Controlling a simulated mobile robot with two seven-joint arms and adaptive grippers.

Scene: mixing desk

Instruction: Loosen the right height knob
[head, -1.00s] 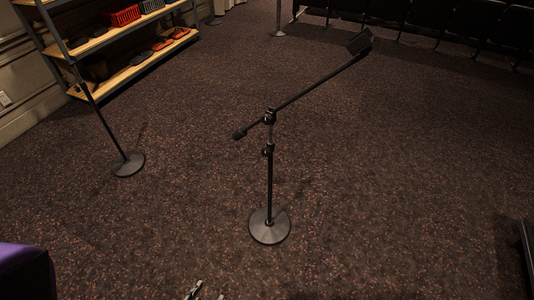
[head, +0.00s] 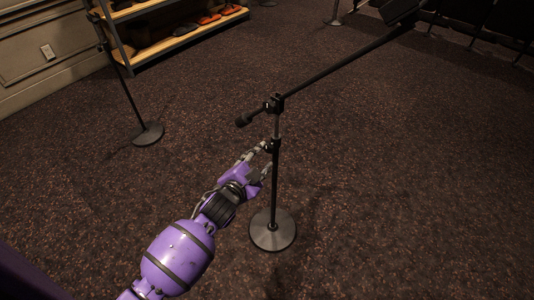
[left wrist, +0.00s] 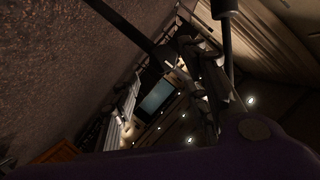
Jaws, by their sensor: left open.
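The right microphone stand (head: 276,190) stands upright on a round base in the middle of the head view, with a long boom rising to the upper right. Its height knob (head: 269,147) is a small dark part on the pole, below the boom joint. My left gripper (head: 266,159) is open, its fingertips close to the pole at and just below the knob. I cannot tell whether they touch it. In the left wrist view, a dark pole (left wrist: 227,45) runs down from the top near the dark fingers; the knob is not clear there. My right gripper is out of view.
Another stand with a round base (head: 148,134) is at the left. A shelf (head: 190,38) with several items stands behind it against the wall. Dark chairs (head: 490,30) line the upper right. The carpet around the right stand is clear.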

